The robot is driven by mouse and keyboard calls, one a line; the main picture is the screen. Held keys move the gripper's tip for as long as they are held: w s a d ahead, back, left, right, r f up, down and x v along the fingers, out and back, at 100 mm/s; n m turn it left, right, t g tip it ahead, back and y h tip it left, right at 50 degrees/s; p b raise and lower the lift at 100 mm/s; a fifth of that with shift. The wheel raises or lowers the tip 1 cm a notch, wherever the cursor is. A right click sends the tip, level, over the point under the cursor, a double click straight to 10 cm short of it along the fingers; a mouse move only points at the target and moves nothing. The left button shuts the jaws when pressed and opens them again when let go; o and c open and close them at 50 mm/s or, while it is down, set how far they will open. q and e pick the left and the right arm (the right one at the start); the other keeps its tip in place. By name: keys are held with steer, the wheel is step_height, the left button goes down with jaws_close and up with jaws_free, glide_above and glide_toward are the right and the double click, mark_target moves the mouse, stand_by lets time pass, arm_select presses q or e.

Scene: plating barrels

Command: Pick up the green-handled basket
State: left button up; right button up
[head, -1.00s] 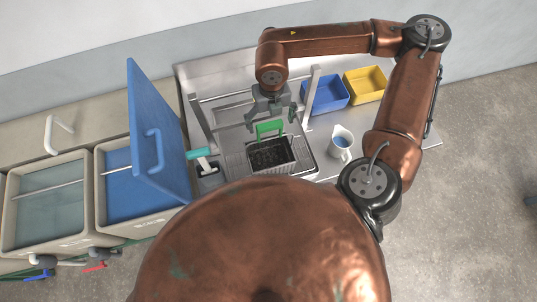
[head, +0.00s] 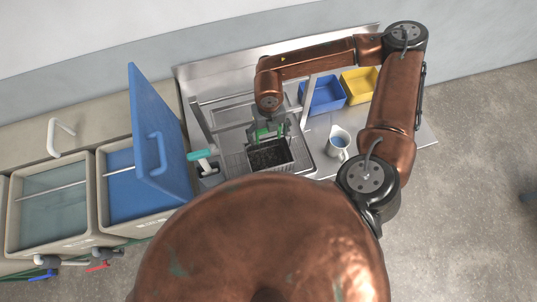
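The basket (head: 270,157) is a grey mesh box with dark contents and a green handle (head: 264,133) standing up at its back side. It sits on the ribbed drainboard of the metal sink unit. My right gripper (head: 268,131) is pointed down at the handle, with its grey fingers spread to either side of the green bar. The fingers look open. The gripper partly hides the handle, and I cannot tell whether the fingers touch it. My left gripper is not in view.
A blue bin (head: 325,95), a yellow bin (head: 359,86) and a white jug (head: 339,141) stand right of the basket. A raised blue lid (head: 158,120) and a teal-handled tool (head: 202,155) are on the left. Two liquid tanks (head: 45,245) lie further left.

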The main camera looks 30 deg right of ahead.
steer(key=c, duration=1.4)
steer(key=shift+w+r, duration=0.1)
steer(key=shift+r, duration=0.05)
